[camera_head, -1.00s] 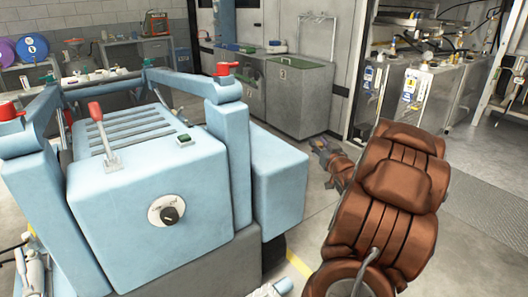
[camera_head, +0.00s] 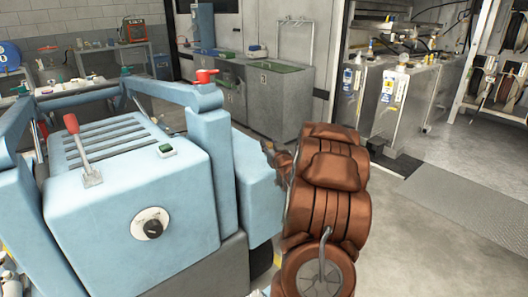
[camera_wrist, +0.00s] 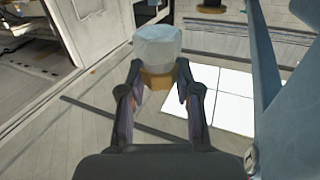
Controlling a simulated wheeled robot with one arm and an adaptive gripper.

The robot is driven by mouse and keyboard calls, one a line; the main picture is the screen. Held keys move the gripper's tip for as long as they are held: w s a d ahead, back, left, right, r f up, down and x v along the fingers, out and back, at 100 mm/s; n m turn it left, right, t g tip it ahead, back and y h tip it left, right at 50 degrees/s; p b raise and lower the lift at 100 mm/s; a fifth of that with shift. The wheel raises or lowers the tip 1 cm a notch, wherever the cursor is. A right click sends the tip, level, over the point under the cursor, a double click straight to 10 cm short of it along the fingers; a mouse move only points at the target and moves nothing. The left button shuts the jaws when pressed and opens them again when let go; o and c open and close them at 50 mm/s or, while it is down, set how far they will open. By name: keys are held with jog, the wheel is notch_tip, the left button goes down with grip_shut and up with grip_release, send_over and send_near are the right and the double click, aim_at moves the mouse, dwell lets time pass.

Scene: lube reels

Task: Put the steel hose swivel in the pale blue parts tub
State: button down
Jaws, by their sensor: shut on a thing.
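My gripper (camera_wrist: 155,105) is shut on a small piece, with one finger on each side of it in the wrist view. The held piece (camera_wrist: 157,50) has a pale grey, rounded top and a brass-coloured lower part. It looks like the steel hose swivel, but I cannot be sure. It is held up above the floor. In the head view only a small part of my gripper end shows, left of my brown arm, and the held piece cannot be made out. I cannot pick out the pale blue parts tub in either view.
A big pale blue machine (camera_head: 110,215) with a dial and red-knobbed levers stands left of my arm. Grey cabinets (camera_head: 275,100) with green tops stand behind. A bench with small items (camera_head: 105,47) is at the back left. Metal tanks (camera_head: 385,105) stand at the back right. Floor at right is clear.

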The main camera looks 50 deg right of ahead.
jog(key=shift+w+a, duration=0.25)
jog(key=shift+w, duration=0.8)
jog(key=shift+f+p, duration=0.3)
jog(key=shift+f, duration=1.45)
jog(key=shift+f, duration=0.2)
jog(key=c, duration=0.8)
grip_release()
jog(key=shift+r, duration=0.15)
